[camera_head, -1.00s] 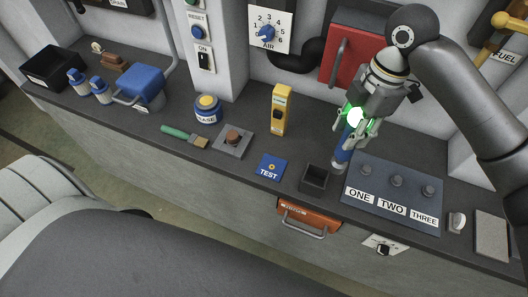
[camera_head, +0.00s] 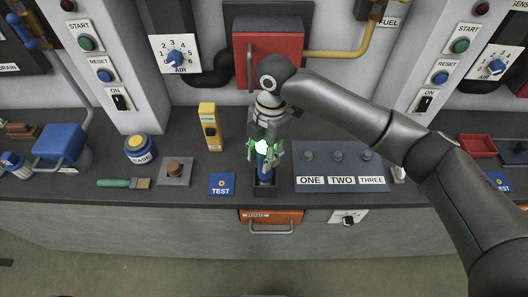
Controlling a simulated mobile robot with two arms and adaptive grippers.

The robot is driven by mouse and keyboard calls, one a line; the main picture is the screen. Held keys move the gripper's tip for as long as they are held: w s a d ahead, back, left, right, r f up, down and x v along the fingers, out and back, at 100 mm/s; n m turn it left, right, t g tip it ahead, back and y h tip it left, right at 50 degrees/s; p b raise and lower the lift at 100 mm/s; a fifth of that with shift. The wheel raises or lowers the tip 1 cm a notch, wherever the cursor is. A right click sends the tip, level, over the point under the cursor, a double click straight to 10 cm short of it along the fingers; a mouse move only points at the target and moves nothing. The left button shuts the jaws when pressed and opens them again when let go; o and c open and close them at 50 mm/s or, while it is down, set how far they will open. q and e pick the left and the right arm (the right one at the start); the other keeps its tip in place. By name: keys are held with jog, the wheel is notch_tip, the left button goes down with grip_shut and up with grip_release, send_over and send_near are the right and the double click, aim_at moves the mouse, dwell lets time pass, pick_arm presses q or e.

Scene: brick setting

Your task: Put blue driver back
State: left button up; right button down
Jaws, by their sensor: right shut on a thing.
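My right gripper (camera_head: 265,151) is shut on the blue driver (camera_head: 264,172) and holds it about upright. The lower end of the driver is at the mouth of the small dark open box (camera_head: 264,191) near the front of the bench. How deep it sits in the box is hard to tell, as the gripper and the box wall hide part of it. My left gripper is not in view.
A blue-grey panel (camera_head: 305,184) with knobs and labels ONE, TWO, THREE lies just right of the box. A blue TEST card (camera_head: 221,184) lies to its left. A yellow device (camera_head: 209,127) stands behind left. A red cabinet (camera_head: 268,58) is behind the gripper.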

jog(key=shift+w+d+f, duration=0.1)
jog(key=shift+f, duration=0.1)
jog(key=c, duration=1.2)
grip_release()
jog(key=shift+f, duration=0.15)
jog(key=shift+o, duration=1)
